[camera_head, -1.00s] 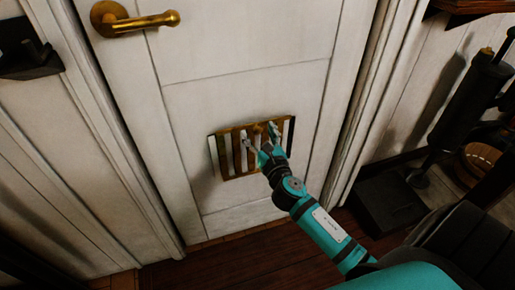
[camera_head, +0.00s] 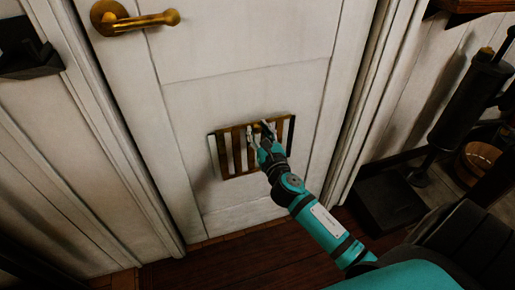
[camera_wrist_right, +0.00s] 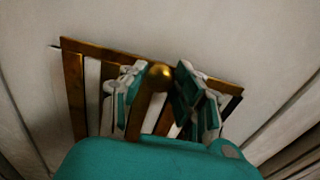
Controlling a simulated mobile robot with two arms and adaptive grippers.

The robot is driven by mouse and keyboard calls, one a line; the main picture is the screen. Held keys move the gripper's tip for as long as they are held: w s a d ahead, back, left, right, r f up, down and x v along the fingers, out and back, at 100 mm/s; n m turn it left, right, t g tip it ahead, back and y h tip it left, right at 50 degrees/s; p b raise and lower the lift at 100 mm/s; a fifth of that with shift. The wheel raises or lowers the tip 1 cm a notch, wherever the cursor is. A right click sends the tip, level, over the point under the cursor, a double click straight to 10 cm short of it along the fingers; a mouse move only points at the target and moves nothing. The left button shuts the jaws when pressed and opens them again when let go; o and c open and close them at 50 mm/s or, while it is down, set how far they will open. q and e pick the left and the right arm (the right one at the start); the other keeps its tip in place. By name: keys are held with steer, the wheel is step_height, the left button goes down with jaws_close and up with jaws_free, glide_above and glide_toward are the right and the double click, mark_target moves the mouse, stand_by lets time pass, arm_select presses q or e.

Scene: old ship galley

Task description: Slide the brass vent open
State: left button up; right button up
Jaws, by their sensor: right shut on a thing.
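The brass vent (camera_head: 222,160) is a slatted rectangular plate low on the white door, with pale gaps showing between its bars. In the right wrist view the vent (camera_wrist_right: 74,85) fills the middle, and its round brass knob (camera_wrist_right: 160,75) stands out between my fingers. My right gripper (camera_head: 261,132) is at the upper right part of the vent, shut on the knob. In the wrist view its fingers (camera_wrist_right: 157,88) lie on either side of the knob; the exact contact is hard to see. My left gripper is not in view.
The white door (camera_head: 240,50) has a brass lever handle (camera_head: 135,18) at upper left. A dark stand (camera_head: 390,203) and a wooden bucket (camera_head: 480,162) are at the right. The dark red floor (camera_head: 235,262) in front of the door is clear.

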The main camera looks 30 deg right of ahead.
steer(key=shift+a, duration=0.1)
steer(key=shift+w+a, duration=0.1)
steer(key=shift+a, duration=0.3)
steer(key=shift+w+a, duration=0.2)
steer(key=shift+a, duration=0.6)
steer(key=o, duration=1.4)
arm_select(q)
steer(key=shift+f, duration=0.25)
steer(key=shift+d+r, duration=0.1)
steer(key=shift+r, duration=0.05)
arm_select(e)
steer(key=shift+v, duration=5.5)
